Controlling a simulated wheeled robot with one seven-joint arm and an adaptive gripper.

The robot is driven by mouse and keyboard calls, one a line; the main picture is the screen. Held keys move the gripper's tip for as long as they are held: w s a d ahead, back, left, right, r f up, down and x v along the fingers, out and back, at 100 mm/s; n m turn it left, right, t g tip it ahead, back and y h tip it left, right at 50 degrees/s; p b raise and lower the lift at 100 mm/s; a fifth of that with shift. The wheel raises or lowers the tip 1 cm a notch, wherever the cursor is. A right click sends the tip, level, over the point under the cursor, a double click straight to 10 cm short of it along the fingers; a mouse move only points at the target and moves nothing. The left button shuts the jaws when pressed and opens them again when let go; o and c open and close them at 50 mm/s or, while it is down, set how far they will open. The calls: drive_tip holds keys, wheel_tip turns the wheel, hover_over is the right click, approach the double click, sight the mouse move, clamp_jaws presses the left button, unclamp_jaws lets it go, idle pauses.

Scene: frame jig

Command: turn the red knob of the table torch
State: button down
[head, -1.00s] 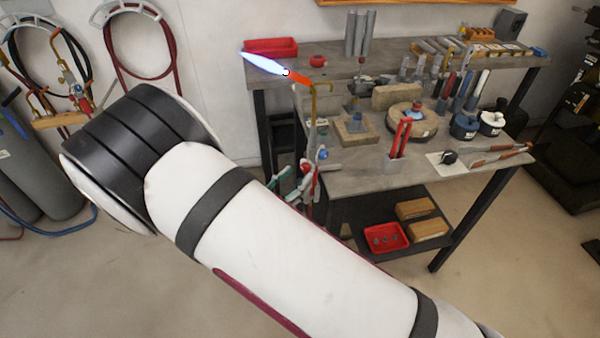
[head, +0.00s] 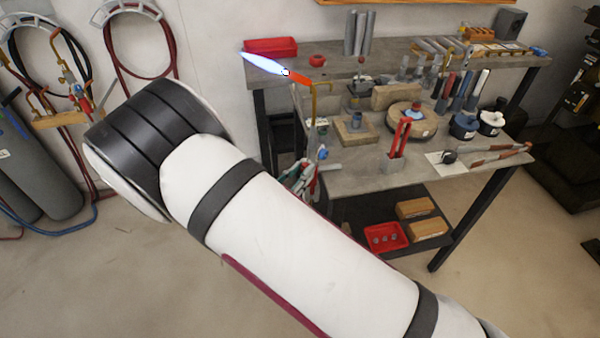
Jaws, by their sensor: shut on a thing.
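The table torch (head: 314,100) stands upright at the left front edge of the workbench. Its brass neck bends left to a glowing orange tip (head: 298,78), and a blue-white flame (head: 262,64) points up and left. A blue knob (head: 322,153) shows low on the torch. My gripper (head: 302,179), small, grey and teal, is at the torch's lower part, shut on the red knob, which it mostly covers. My own white arm hides the rest of the gripper and the torch's lower end.
The workbench (head: 350,183) holds a red striker-like tool (head: 399,138), blocks and several hand tools. A red tray (head: 270,47) sits at the back left, near the flame. A red bin (head: 386,238) is on the lower shelf. Gas cylinders (head: 45,165) and hoses stand at the left.

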drive_tip(key=m+b, duration=0.1)
drive_tip(key=m, duration=0.5)
drive_tip(key=shift+b, duration=0.3)
drive_tip(key=m+b, duration=0.2)
drive_tip(key=m, duration=0.3)
drive_tip(key=shift+m+y, duration=0.3)
drive_tip(key=shift+m, duration=0.1)
idle(0.4)
drive_tip(key=c, duration=1.4)
unclamp_jaws()
drive_tip(key=shift+a, duration=0.1)
drive_tip(key=v, duration=1.2)
drive_tip(key=shift+r, duration=0.15)
